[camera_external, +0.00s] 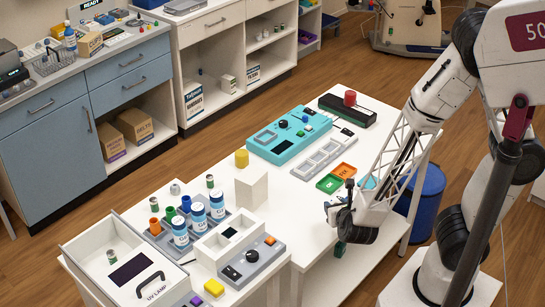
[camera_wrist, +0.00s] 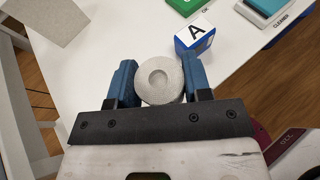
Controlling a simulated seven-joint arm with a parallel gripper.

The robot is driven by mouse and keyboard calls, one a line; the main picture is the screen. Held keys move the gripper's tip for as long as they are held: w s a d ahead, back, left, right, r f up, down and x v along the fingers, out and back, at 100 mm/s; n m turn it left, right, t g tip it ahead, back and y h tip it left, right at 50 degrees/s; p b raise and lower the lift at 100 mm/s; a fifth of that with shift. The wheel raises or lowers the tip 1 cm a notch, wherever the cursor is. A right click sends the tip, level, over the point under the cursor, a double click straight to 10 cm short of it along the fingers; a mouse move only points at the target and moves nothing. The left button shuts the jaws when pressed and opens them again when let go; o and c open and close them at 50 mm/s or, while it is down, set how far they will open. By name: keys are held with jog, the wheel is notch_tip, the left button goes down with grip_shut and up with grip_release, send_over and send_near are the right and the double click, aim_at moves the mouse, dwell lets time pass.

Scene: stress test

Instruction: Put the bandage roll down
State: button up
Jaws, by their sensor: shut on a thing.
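The bandage roll (camera_wrist: 160,80) is a pale, round, textured roll with a hollow in its middle. In the wrist view it sits between the two blue fingers of my gripper (camera_wrist: 158,68), which are shut on it from both sides. The outside view shows my gripper (camera_external: 339,207) low at the near right edge of the white table (camera_external: 300,205). There the roll is too small or hidden to make out. I cannot tell whether the roll touches the table.
A blue block with a white "A" face (camera_wrist: 195,36) stands close to the right finger. Green and orange trays (camera_external: 329,183) lie behind my gripper. A white block (camera_external: 251,187) stands to the left, with bare table between. A blue bin (camera_external: 424,205) is at right.

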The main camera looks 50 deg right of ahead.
jog(key=w+a, duration=0.1)
jog(key=w, duration=0.3)
jog(key=w+a, duration=0.1)
jog(key=w, duration=0.2)
jog(key=w+a+f, duration=0.1)
jog(key=w, duration=0.3)
jog(key=shift+w+a, duration=0.1)
jog(key=shift+w, duration=0.2)
jog(key=shift+w, duration=0.15)
jog(key=shift+w+a+f, duration=0.1)
jog(key=shift+w, duration=0.15)
jog(key=shift+f, duration=1.75)
jog(key=shift+f, duration=0.15)
jog(key=o, duration=0.9)
